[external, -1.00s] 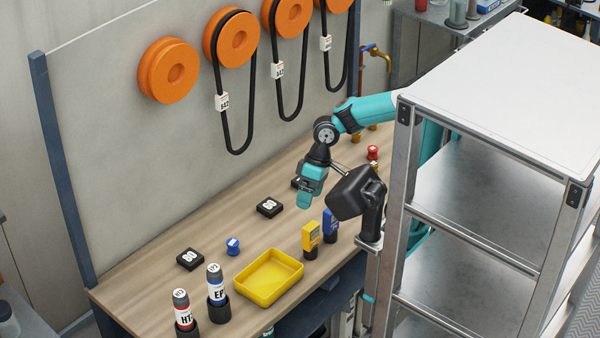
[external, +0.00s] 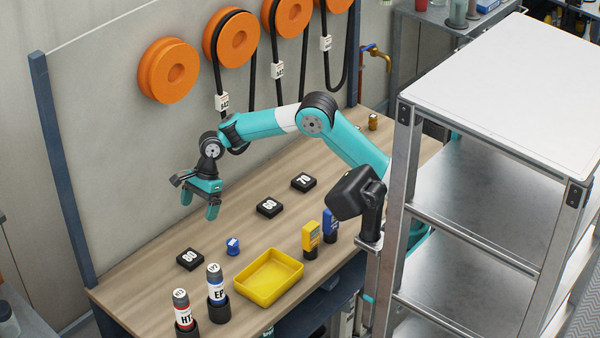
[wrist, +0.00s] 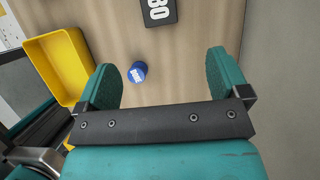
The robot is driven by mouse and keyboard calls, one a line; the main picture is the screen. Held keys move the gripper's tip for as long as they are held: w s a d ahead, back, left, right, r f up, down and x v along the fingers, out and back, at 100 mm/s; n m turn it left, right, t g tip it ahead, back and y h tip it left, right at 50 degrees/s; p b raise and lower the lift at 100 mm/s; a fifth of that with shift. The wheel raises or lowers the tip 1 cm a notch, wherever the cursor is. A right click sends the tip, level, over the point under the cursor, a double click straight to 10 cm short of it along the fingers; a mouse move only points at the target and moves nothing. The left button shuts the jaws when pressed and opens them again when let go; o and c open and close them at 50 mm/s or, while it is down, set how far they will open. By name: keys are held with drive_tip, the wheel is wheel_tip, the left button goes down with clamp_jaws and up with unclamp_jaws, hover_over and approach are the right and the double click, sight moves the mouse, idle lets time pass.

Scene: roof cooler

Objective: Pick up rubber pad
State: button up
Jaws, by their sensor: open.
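My gripper (external: 200,204) is open and empty, pointing down above the bench near the back panel.
A small blue object (external: 233,247) stands near the left pad; it shows between the fingers in the wrist view (wrist: 138,72).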

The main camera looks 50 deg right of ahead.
hover_over(190, 256)
drive_tip(key=d, duration=0.3)
drive_tip(key=f, duration=0.9)
drive_tip(key=shift+w+a+f+p, duration=0.1)
drive_tip(key=shift+w+a+p, duration=0.15)
drive_tip(key=shift+p, duration=0.1)
drive_tip(key=shift+p+x, duration=0.6)
drive_tip(key=shift+x, duration=2.15)
drive_tip(key=shift+s, duration=0.15)
drive_tip(key=shift+c, duration=0.2)
drive_tip(key=c, duration=1)
